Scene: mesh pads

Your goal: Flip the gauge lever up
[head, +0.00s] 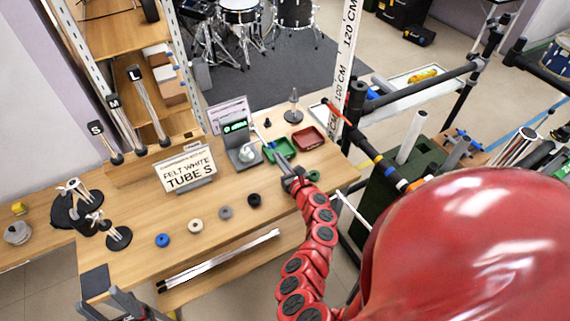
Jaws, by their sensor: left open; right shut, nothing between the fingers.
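The gauge (240,150) is a grey device with a small lit green display, standing towards the back of the wooden table. A thin pale bar beside its right side may be the lever; it is too small to tell its position. My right gripper (279,160) is shut and empty, just right of the gauge at the green tray; I cannot tell whether it touches anything. My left gripper (106,298) is open and empty at the table's front left corner, partly cut off by the lower edge.
A green tray (283,147) and a red tray (311,137) sit right of the gauge. A sign (186,170) reads "FELT WHITE TUBE S". Several rings, including a blue one (162,240), line the front. Black stands (118,238) are at left. A measuring post (342,75) rises behind.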

